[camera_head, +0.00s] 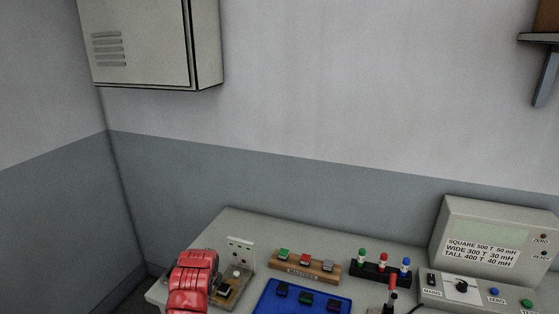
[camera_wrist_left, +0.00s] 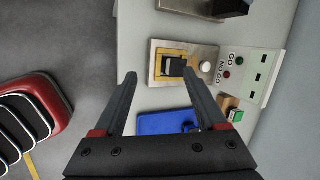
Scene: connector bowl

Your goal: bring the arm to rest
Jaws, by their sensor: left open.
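My left gripper (camera_wrist_left: 156,76) is open in the left wrist view, with nothing between its two dark fingers. Its fingers point toward a test station (camera_wrist_left: 205,52) that holds a black block (camera_wrist_left: 173,67) in a yellow-brown seat, with a white button and a GO / NO GO panel beside it. In the head view my red left arm covers part of this station (camera_head: 240,247) at the table's left end, and the gripper's fingers cannot be made out. The right gripper is in neither view.
A blue tray (camera_head: 262,300) holds several dark connectors. Behind it stand a wooden MASTERS rack (camera_head: 305,271) and a black rack (camera_head: 370,272) with coloured pieces. A grey meter box (camera_head: 490,240) stands at the right. A wall cabinet (camera_head: 150,40) hangs above left.

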